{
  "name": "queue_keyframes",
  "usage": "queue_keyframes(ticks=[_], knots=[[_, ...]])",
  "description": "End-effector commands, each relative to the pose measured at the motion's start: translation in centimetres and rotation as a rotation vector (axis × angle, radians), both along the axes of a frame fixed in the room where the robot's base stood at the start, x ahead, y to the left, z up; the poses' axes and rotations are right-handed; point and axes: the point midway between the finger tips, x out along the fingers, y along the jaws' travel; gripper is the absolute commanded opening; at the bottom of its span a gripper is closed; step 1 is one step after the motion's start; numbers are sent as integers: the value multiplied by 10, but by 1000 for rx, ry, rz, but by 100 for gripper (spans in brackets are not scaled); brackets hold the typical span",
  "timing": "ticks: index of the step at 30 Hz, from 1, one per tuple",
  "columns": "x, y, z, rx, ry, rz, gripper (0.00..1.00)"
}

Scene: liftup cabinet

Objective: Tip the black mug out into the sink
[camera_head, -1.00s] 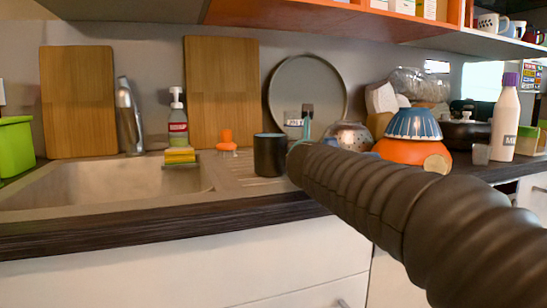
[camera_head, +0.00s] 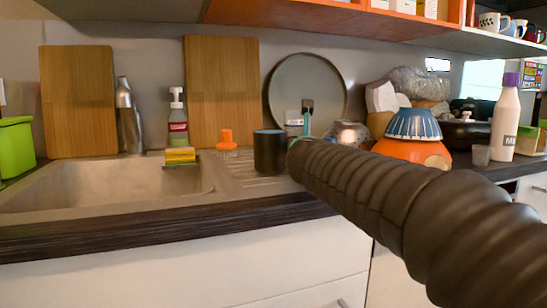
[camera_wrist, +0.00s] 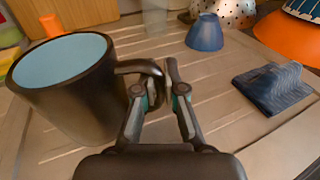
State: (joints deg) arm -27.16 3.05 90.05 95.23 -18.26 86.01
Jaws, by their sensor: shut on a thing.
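The black mug (camera_head: 270,153) with a light blue inside is upright at the drainboard, right of the sink (camera_head: 105,185). In the wrist view the mug (camera_wrist: 75,95) fills the left side, its handle pointing right. My gripper (camera_wrist: 160,88) is shut on the handle. I cannot tell whether the mug's base touches the drainboard. In the head view my arm hides the gripper. The inside looks plain blue; I cannot tell whether it holds anything.
A yellow sponge (camera_head: 180,156) and soap bottle (camera_head: 178,120) stand at the sink's back edge, by an orange item (camera_head: 227,140). A blue cup (camera_wrist: 205,32) and folded blue cloth (camera_wrist: 272,88) lie right of the gripper. The sink basin looks clear.

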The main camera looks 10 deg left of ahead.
Motion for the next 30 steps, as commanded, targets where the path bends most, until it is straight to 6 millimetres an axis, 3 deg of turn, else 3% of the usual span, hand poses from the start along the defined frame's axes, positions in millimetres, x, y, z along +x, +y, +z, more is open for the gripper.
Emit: queue_keyframes(ticks=[30], knots=[[0,0,42,2,-3,0,0]])
